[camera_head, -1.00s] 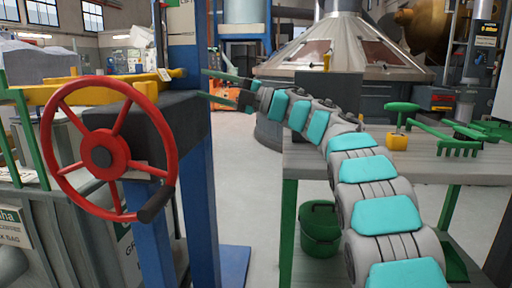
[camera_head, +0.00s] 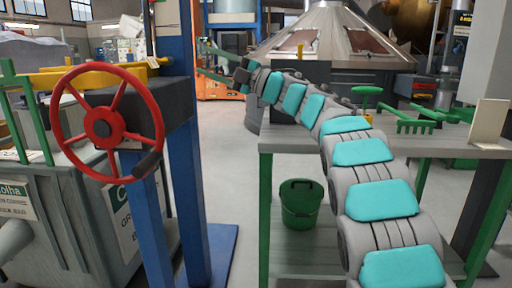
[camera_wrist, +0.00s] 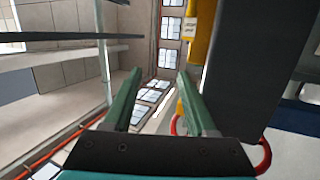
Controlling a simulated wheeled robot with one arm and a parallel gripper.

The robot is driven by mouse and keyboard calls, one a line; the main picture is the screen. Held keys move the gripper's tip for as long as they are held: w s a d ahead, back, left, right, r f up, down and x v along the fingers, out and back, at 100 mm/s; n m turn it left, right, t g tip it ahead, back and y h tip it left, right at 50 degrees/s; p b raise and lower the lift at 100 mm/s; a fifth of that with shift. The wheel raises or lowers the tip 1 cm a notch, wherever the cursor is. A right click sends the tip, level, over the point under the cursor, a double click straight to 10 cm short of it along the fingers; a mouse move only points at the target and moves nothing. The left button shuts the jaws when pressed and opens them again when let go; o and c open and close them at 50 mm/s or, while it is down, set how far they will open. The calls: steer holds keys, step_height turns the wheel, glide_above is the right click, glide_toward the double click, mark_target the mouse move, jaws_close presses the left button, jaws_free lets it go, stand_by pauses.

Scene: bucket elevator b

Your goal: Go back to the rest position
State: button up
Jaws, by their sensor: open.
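My gripper (camera_head: 202,58) is at the far end of my extended arm in the head view, just right of the blue post. Its two green fingers are apart with nothing between them. In the wrist view, my gripper (camera_wrist: 160,75) is open and empty, with windows and a high wall beyond it. A red handwheel (camera_head: 103,129) with a black handle is mounted on a dark block at the left, apart from my gripper. Part of a red rim (camera_wrist: 266,155) shows at the lower right in the wrist view.
A blue post (camera_head: 187,190) stands close to my gripper, with a yellow beam (camera_head: 85,77) to its left. A table (camera_head: 265,190) with green legs stands under my arm, bearing a green rake (camera_head: 420,126) and an upright board (camera_head: 489,121). A green bucket (camera_head: 301,208) is below. Floor between post and table is clear.

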steer(key=w+d+m+t+h, duration=0.4)
steer(key=d+m+t+h, duration=0.3)
steer(key=d+m+t, duration=0.15)
steer(key=w+d+m+t+h, duration=0.3)
steer(key=d+m+t+h, duration=0.35)
steer(key=d+m, duration=0.25)
steer(key=s+d+f+m+g+h, duration=0.2)
steer(key=s+d+f+m+h, duration=0.1)
steer(key=d+f+m+h, duration=0.3)
steer(key=s+d+f+m+g+h, duration=0.3)
steer(key=s+d+f+m+h, duration=0.1)
steer(key=d+f, duration=0.45)
steer(key=s+d+f+m+g, duration=0.3)
steer(key=s+f+g, duration=0.5)
steer(key=s+f, duration=1.25)
steer(key=s+a+f+g, duration=0.3)
steer(key=s+f, duration=0.1)
steer(key=s, duration=0.5)
steer(key=s+a+f+m+g+y, duration=0.1)
steer(key=s+a+f+g, duration=0.1)
steer(key=s, duration=0.8)
steer(key=s+a+f+m+g+y, duration=0.1)
steer(key=s+a+f+g, duration=0.2)
steer(key=s+f, duration=0.3)
steer(key=s+g, duration=0.1)
steer(key=s, duration=0.3)
steer(key=shift+s+a+f, duration=0.2)
steer(key=shift+a+f, duration=0.1)
